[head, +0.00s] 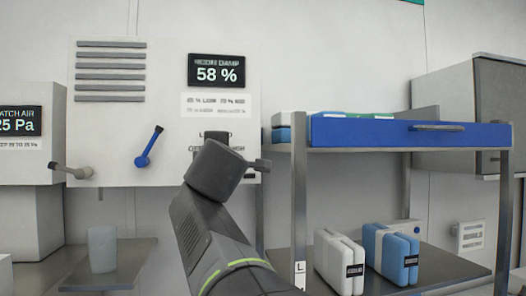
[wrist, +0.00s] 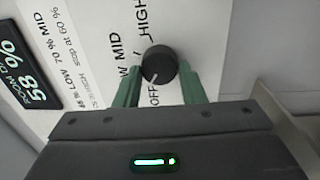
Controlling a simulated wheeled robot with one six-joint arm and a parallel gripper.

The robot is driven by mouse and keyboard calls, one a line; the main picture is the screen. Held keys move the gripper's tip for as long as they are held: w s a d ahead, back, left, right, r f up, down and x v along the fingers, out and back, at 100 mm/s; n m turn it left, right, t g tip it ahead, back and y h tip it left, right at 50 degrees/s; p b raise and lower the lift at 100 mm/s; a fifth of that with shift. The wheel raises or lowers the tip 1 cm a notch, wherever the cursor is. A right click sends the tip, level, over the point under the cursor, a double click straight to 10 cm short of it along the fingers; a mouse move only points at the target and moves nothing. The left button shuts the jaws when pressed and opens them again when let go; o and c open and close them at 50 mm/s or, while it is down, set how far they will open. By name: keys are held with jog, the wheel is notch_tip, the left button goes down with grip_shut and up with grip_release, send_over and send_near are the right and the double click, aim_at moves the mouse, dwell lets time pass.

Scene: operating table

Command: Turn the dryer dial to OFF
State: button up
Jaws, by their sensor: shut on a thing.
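The dryer dial (wrist: 160,58) is a round dark knob on a white panel in the wrist view. The words OFF, MID and HIGH are printed around it, with another word partly cut off. A pale mark on the dial sits at its lower side, on the side of the word OFF. My gripper (wrist: 158,72) has its green fingers on either side of the dial and is shut on it. In the head view my gripper (head: 218,168) is in front of the panel and hides the dial and part of its labels.
The white dryer panel (head: 115,125) carries a 58 % display (head: 216,71), a blue lever (head: 149,146) and a grey lever (head: 70,171). A shelf with a blue drawer (head: 370,132) stands close to the right of my arm. A cup (head: 102,249) stands lower left.

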jog(key=shift+d+r+n+y+p, duration=0.1)
jog(key=shift+r+n+y+p, duration=0.2)
jog(key=shift+n, duration=0.7)
jog(key=shift+d+r+n+y+p, duration=0.1)
jog(key=shift+n+p, duration=0.3)
jog(key=shift+n, duration=0.6)
jog(key=o, duration=1)
jog(key=shift+w+f, duration=0.15)
jog(key=shift+d+f, duration=0.1)
jog(key=shift+f, duration=0.05)
